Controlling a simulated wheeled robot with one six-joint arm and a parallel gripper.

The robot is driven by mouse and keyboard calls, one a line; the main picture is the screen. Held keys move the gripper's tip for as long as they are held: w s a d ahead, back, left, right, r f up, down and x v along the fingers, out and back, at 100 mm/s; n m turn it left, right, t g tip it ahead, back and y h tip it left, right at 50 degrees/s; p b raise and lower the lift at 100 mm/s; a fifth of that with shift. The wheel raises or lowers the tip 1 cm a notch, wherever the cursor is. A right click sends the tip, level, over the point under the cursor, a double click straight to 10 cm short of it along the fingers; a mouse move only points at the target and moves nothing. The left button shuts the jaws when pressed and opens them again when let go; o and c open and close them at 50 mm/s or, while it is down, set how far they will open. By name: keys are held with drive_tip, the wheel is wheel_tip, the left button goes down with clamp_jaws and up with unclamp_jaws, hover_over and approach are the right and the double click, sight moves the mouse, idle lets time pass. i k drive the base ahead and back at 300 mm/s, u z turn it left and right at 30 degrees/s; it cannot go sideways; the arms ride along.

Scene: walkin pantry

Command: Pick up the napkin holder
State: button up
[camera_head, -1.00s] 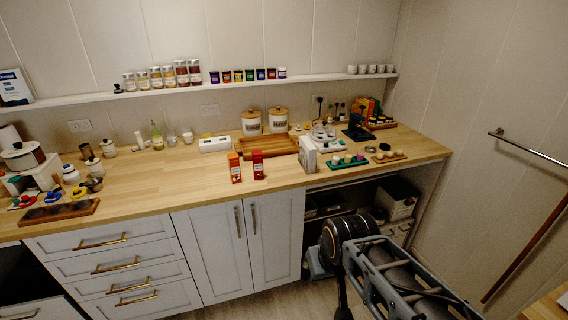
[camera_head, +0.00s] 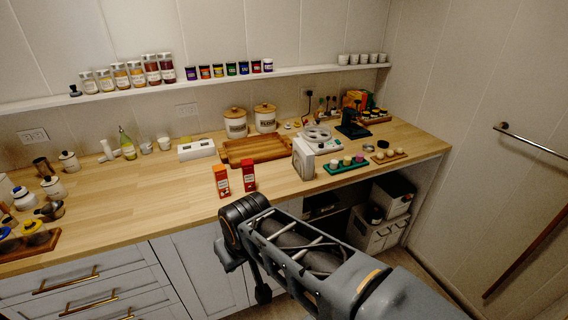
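A white upright, squarish thing (camera_head: 303,158) stands near the counter's front edge, right of two red packets; it may be the napkin holder, but I cannot tell for sure. A low white block with dark openings (camera_head: 197,149) stands farther back on the left, left of the wooden tray. My arm reaches in from the lower right and ends, as far as I see, in a black joint in front of the cabinets. My gripper's fingers cannot be made out. Nothing of my arm visibly touches the goods on the counter.
A wooden tray (camera_head: 257,149) and two lidded canisters (camera_head: 236,123) are behind. A green tray with small pots (camera_head: 346,164) lies close right of the white upright thing. The counter (camera_head: 165,192) is bare left of the packets.

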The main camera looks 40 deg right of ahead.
sight(299, 173)
drive_tip(key=z, duration=0.5)
drive_tip(key=i, duration=0.85)
drive_tip(key=z, duration=0.8)
